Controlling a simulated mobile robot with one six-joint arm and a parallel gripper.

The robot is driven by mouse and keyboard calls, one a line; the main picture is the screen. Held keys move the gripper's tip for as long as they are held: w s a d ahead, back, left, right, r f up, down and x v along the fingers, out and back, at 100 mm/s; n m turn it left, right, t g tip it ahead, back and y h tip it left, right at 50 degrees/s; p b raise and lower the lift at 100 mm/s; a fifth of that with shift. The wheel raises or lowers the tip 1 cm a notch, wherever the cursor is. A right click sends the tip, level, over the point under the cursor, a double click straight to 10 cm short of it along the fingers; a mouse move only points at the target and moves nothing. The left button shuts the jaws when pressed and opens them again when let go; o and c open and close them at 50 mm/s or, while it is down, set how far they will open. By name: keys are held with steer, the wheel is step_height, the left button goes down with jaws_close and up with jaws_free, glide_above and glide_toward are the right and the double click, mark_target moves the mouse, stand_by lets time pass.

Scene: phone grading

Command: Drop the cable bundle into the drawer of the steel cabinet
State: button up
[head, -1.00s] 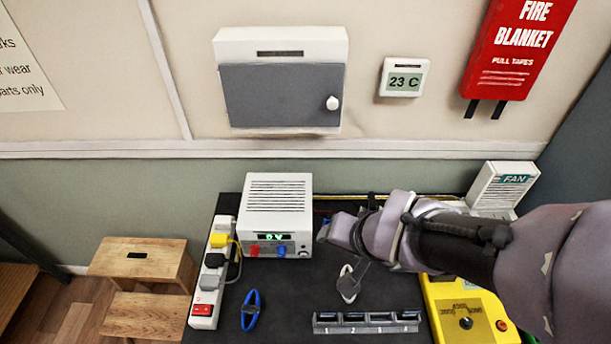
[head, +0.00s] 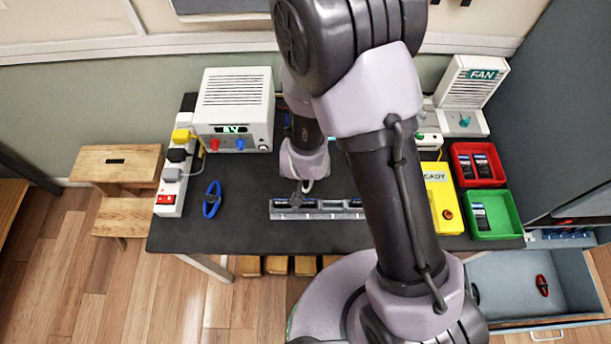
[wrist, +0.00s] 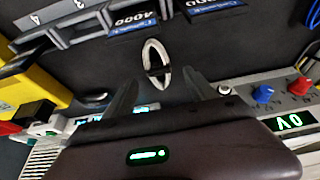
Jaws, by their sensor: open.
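A white cable bundle (wrist: 145,62) with a dark tie lies on the dark bench mat, ahead of and between my gripper's open fingers (wrist: 163,88) in the wrist view. It is apart from the fingers as far as I can see. In the head view only a bit of the white loop (head: 308,186) shows beneath my gripper (head: 298,188). A blue cable bundle (head: 212,200) lies on the mat to the left. The steel cabinet (head: 572,130) stands at the right. Its drawer (head: 510,272) is pulled open and holds a red bundle (head: 542,285) and a partly hidden dark item.
A phone rack (head: 285,213) is just in front of my gripper. A power supply (head: 233,110) and power strip (head: 170,195) stand left. A yellow tester (head: 441,203), red tray (head: 478,184) and green tray (head: 509,222) stand right. My arm hides the middle.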

steer(key=b+x, duration=0.2)
steer(key=x, duration=0.2)
steer(key=shift+w+f, duration=0.1)
steer(key=shift+f, duration=0.2)
steer(key=shift+r, duration=0.15)
steer(key=shift+f, duration=0.2)
steer(key=shift+c, duration=0.4)
jaws_close()
